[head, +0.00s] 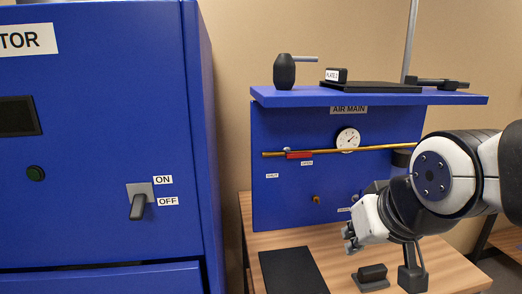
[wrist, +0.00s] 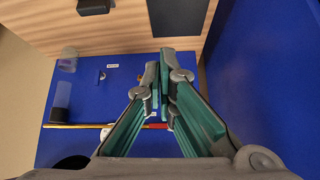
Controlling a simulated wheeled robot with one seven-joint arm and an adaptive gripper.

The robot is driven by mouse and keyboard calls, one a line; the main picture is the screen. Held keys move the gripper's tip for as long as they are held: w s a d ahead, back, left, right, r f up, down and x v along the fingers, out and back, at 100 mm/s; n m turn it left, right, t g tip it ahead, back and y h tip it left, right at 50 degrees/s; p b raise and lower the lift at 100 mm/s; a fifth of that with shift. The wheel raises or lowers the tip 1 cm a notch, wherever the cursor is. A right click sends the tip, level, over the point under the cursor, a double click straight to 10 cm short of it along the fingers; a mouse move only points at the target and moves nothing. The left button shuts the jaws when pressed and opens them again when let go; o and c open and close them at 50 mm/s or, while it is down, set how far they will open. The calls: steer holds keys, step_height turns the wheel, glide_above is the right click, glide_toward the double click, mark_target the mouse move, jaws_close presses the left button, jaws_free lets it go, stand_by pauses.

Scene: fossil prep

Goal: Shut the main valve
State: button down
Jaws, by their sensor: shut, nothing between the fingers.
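The main valve's red lever (head: 299,155) lies level along the brass pipe (head: 380,149) on the blue AIR MAIN panel (head: 285,205). In the wrist view, which is upside down, part of the red lever (wrist: 158,126) shows between my fingers, the rest hidden behind them. My gripper (head: 347,240) is in front of the panel's lower part, below and right of the lever and apart from it. In the wrist view my gripper (wrist: 164,54) has its fingertips together with nothing between them. Small labels sit below the lever; I cannot read them surely.
A round gauge (head: 348,139) sits above the pipe. A blue shelf (head: 370,96) overhangs the panel, carrying a dark bottle and other dark items. A black mat (head: 293,271) and a black block (head: 372,277) lie on the wooden bench. A blue cabinet (head: 95,90) stands at left.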

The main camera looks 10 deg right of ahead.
steer(key=w+d+r+t+b, duration=0.1)
steer(key=w+r+t, duration=0.1)
steer(key=w+t, duration=0.5)
steer(key=w+d+r+n+t+y+b, duration=0.1)
steer(key=w+t, duration=0.6)
steer(key=w, duration=1)
steer(key=shift+w+d+r, duration=0.4)
steer(key=shift+d+r, duration=0.05)
steer(key=shift+d, duration=0.15)
step_height(320, 180, up, 3)
glide_above(298, 153)
steer(key=s+d, duration=0.3)
steer(key=shift+w+a+f+p, duration=0.1)
steer(key=shift+w+f+p, duration=0.1)
steer(key=shift+f, duration=0.4)
steer(key=shift+w+a+f+p, duration=0.1)
steer(key=shift+w+f+p, duration=0.05)
steer(key=shift+f, duration=0.45)
steer(key=shift+w+a+f+p, duration=0.1)
steer(key=shift+w+f+p, duration=0.1)
steer(key=shift+f, duration=0.4)
steer(key=shift+f+b, duration=0.15)
steer(key=shift+b, duration=0.15)
